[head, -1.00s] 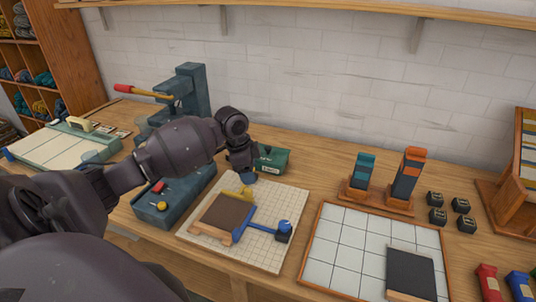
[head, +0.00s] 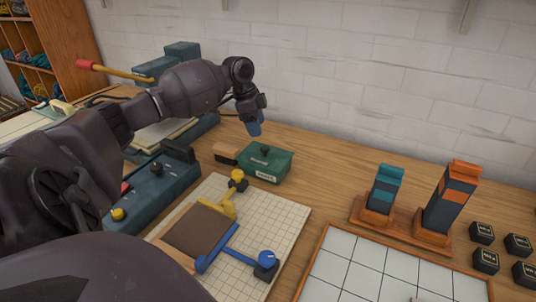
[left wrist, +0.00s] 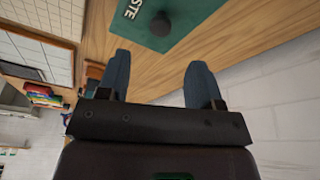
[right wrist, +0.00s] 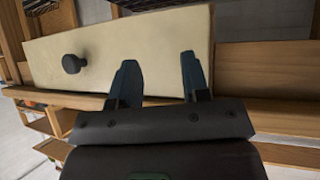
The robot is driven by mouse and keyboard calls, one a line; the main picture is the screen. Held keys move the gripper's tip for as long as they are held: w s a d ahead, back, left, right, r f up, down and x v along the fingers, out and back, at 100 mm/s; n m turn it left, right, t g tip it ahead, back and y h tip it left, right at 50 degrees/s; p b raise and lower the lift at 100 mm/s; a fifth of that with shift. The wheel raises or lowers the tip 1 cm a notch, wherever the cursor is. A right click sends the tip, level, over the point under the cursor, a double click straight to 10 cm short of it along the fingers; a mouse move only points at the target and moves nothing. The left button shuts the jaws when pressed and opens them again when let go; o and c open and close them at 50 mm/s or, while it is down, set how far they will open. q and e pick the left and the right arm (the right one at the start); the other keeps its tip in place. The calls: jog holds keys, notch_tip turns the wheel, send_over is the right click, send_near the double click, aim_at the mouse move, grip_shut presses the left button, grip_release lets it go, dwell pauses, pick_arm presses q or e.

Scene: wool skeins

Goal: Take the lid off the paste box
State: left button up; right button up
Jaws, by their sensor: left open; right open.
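The paste box (head: 262,170) is a green box with a white label, standing at the back of the bench near the wall in the head view. Its green lid (left wrist: 150,20) is on, with a dark round knob (left wrist: 160,24); the knob also shows in the head view (head: 265,151). My left gripper (head: 255,128) is open and empty, above and just behind the box, apart from the knob. Its blue fingers (left wrist: 160,75) show in the left wrist view. My right gripper (right wrist: 157,75) is open and empty, beside a pale drawer front; it is not in the head view.
A wooden-backed brush (head: 228,152) lies left of the box. A gridded board (head: 275,215) with a brown pad and blue and yellow clamps is in front. Two coloured blocks on a wooden stand (head: 410,225) are to the right. Bare bench lies between.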

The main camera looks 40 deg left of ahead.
pick_arm(q)
jog(key=x, duration=0.3)
jog(key=shift+f, duration=0.1)
jog(key=shift+w+d+f+b, duration=0.1)
jog(key=shift+w+f+b, duration=0.05)
jog(key=shift+f+b, duration=0.3)
jog(key=b+x, duration=0.1)
jog(key=x, duration=0.4)
jog(key=c, duration=0.9)
jog(key=shift+c, duration=0.5)
jog(key=shift+r, duration=0.1)
notch_tip(320, 180, up, 10)
jog(key=p, duration=0.2)
notch_tip(320, 180, up, 10)
jog(key=p, duration=0.1)
send_over(265, 147)
pick_arm(e)
jog(key=shift+w+r, duration=0.15)
jog(key=shift+r, duration=0.3)
